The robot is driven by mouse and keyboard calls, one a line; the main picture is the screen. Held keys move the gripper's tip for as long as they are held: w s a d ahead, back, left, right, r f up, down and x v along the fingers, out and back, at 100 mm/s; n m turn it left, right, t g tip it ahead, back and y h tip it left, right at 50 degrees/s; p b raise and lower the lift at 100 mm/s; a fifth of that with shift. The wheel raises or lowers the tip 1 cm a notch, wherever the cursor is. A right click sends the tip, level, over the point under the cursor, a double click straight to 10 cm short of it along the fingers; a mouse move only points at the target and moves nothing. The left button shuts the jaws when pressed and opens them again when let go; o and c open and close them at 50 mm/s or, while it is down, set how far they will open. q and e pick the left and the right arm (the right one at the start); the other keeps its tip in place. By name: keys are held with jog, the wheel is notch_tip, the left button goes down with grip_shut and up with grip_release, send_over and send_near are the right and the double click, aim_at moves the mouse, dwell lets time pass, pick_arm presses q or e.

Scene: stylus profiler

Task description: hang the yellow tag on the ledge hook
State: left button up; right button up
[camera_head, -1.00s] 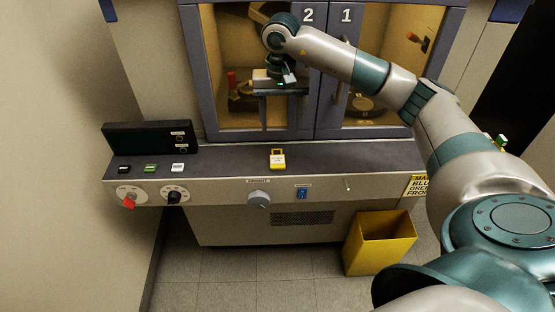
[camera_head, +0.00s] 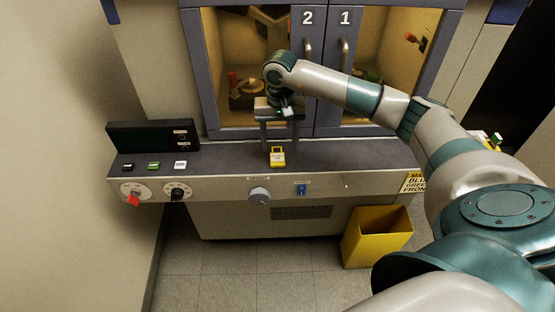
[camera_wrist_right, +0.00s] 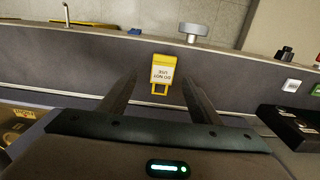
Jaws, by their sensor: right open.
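The yellow tag (camera_head: 277,157) lies on the dark ledge (camera_head: 225,160) of the machine, near the front edge. In the right wrist view the tag (camera_wrist_right: 162,73) reads "DO NOT USE" upside down, with its loop toward the gripper. My right gripper (camera_head: 280,143) points down just above and behind the tag. Its fingers (camera_wrist_right: 159,78) are open and appear on either side of the tag in the wrist view, apart from it. The small ledge hook (camera_head: 346,184) is on the front panel, right of the blue switch; it shows as a thin metal peg (camera_wrist_right: 66,14) in the wrist view. My left gripper is out of view.
A grey knob (camera_head: 260,195) and blue switch (camera_head: 301,189) sit on the front panel. A black display box (camera_head: 150,137) and small buttons are at left. Cabinet doors with handles (camera_head: 308,50) stand behind the gripper. A yellow bin (camera_head: 377,240) is on the floor.

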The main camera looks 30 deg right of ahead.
aim_at(277, 160)
jog(key=shift+a+f+p, duration=0.2)
jog(key=shift+f+p, duration=0.35)
jog(key=shift+p, duration=0.1)
notch_tip(277, 160, down, 3)
jog(key=shift+a+r+p, duration=0.1)
jog(key=shift+a+p, duration=0.05)
jog(key=shift+p, duration=0.75)
jog(key=shift+w+f, duration=0.1)
jog(key=shift+f, duration=0.45)
jog(key=c, duration=1.1)
